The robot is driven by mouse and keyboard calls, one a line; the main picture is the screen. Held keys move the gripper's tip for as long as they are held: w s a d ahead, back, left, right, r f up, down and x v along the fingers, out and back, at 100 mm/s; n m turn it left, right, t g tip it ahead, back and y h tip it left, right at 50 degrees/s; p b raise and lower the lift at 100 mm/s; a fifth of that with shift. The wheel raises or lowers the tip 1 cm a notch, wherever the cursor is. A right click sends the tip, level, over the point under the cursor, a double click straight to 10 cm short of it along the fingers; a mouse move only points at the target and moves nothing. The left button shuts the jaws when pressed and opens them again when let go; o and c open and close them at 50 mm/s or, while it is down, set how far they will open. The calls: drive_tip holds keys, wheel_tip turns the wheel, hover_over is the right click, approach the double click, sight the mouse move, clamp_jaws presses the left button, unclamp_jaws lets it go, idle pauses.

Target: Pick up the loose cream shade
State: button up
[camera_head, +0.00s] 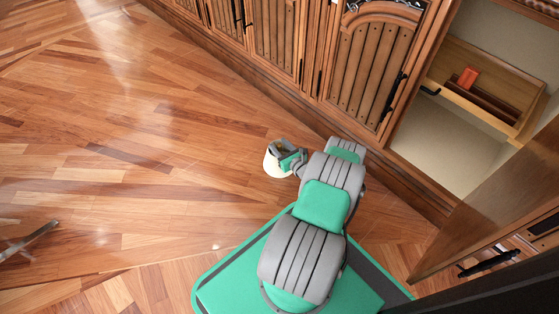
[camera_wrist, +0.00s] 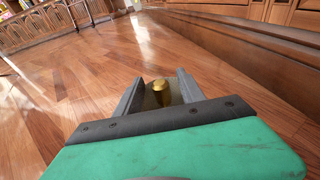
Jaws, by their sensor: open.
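A cream, rounded thing that looks like the loose shade (camera_head: 272,165) shows low by the floor in the head view, partly hidden by my gripper (camera_head: 280,158). In the wrist view my gripper (camera_wrist: 160,80) is open, with its two grey fingers apart. A small brass-coloured piece (camera_wrist: 160,88) shows between the fingers. I cannot tell whether it is part of the shade, or whether either finger touches it.
Wooden cabinets (camera_head: 275,35) run along the right side of the floor. An open cabinet holds a pulled-out drawer (camera_head: 492,88) with an orange item (camera_head: 467,77) in it. A metal piece (camera_head: 28,240) shows at the left edge. The wooden floor (camera_head: 120,130) is mostly clear.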

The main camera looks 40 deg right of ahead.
drive_tip(key=shift+c, duration=0.6)
clamp_jaws()
idle(0.8)
